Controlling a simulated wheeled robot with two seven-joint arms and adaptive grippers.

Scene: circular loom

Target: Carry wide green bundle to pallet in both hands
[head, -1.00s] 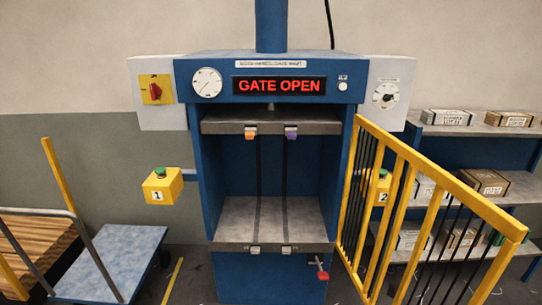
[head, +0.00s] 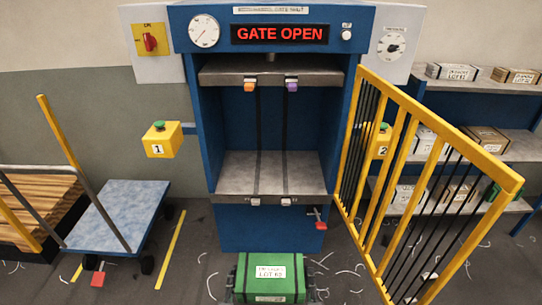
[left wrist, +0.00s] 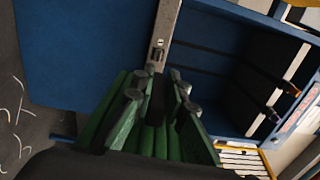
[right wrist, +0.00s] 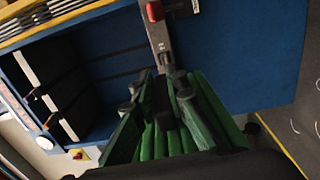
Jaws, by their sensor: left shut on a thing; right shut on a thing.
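The wide green bundle (head: 270,279) with a white lot label is low at the bottom centre of the head view, in front of the blue press. My left gripper (head: 232,277) is shut on its left side, and my right gripper (head: 310,279) is shut on its right side; both show only as dark edges there. In the left wrist view the green bundle (left wrist: 160,140) runs between the fingers, and likewise in the right wrist view (right wrist: 165,145). The slatted wooden pallet (head: 35,205) is at the far left, partly hidden behind a trolley.
The blue press (head: 270,238) stands ahead with its yellow gate (head: 405,190) swung open to the right. A blue-topped trolley (head: 118,216) stands between press and pallet. Shelves with boxes (head: 490,143) are at the right. White scraps litter the grey floor.

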